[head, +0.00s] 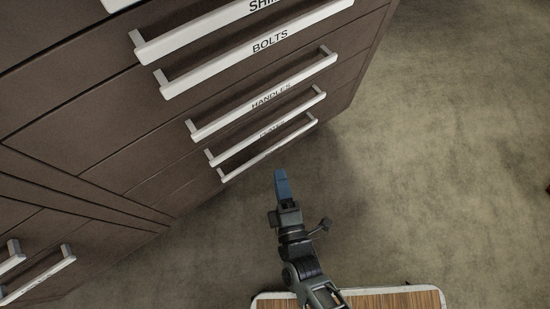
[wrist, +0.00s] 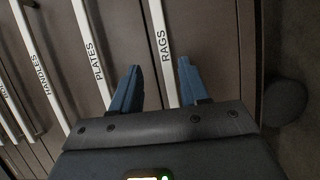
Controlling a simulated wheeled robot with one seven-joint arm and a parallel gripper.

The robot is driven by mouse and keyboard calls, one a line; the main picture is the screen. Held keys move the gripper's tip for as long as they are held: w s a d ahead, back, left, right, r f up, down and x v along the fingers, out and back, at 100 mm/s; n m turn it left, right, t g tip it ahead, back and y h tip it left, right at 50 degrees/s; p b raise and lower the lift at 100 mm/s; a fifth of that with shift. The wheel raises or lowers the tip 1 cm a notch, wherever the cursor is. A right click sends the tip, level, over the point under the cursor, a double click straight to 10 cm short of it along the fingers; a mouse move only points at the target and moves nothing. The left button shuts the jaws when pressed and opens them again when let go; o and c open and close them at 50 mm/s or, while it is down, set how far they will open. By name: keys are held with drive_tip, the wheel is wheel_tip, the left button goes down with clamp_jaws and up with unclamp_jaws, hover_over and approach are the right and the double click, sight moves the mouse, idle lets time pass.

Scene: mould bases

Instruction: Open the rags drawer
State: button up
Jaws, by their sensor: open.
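The rags drawer's white bar handle (wrist: 163,45), lettered RAGS, runs up the middle of the wrist view. In the head view the lowest handle (head: 268,151) on the brown cabinet matches it; its lettering is not readable there. The drawer looks shut, its front in line with the others. My gripper (wrist: 159,68) is open and empty, with one blue finger to each side of the rags handle in the wrist view. In the head view my gripper (head: 281,175) is just in front of that handle, with a small gap showing.
The plates handle (wrist: 92,55) is left of my fingers in the wrist view. The handles drawer's handle (head: 263,97) and the bolts handle (head: 250,50) are above. Bare floor (head: 450,150) lies right of the cabinet. A wood-topped surface (head: 390,299) is at the bottom.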

sight(272, 151)
drive_tip(key=w, duration=0.2)
drive_tip(key=w+a+b, duration=0.1)
drive_tip(key=w, duration=0.2)
drive_tip(key=w+b, duration=0.1)
drive_tip(key=w, duration=0.2)
drive_tip(key=shift+a+f, duration=0.3)
drive_tip(key=shift+a, duration=0.1)
clamp_jaws()
idle(0.3)
